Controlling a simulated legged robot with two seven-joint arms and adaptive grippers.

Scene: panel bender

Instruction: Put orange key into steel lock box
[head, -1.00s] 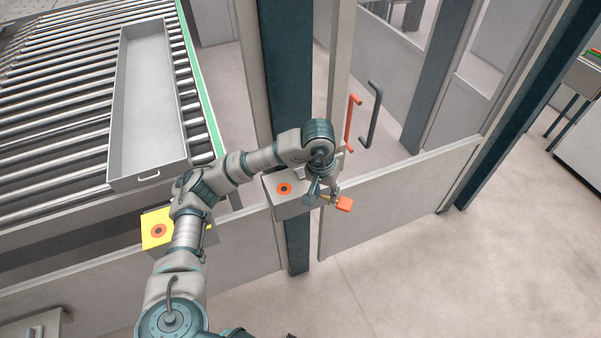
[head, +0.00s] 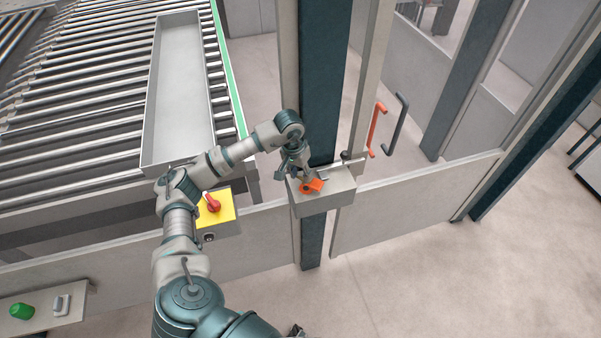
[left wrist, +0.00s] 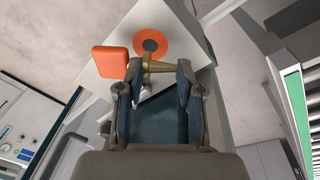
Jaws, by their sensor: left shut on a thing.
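My left gripper (head: 303,177) is shut on the orange key (head: 313,186) over the top of the grey steel lock box (head: 330,203). In the left wrist view, the key's flat orange head (left wrist: 110,62) sticks out left of the fingers (left wrist: 155,75). Its brass part (left wrist: 155,66) lies between the fingertips. The box top (left wrist: 180,25) carries an orange ring with a dark centre (left wrist: 150,46), just beyond the brass part. I cannot tell whether the key touches the box. In the head view the key and fingers cover the ring. My right gripper is not in view.
A dark post (head: 322,80) stands behind the box. A gate with an orange handle (head: 376,130) and a dark handle (head: 397,122) is to the right. A yellow switch box (head: 222,214) with a red knob and a roller conveyor (head: 110,110) with a long tray (head: 180,100) are left.

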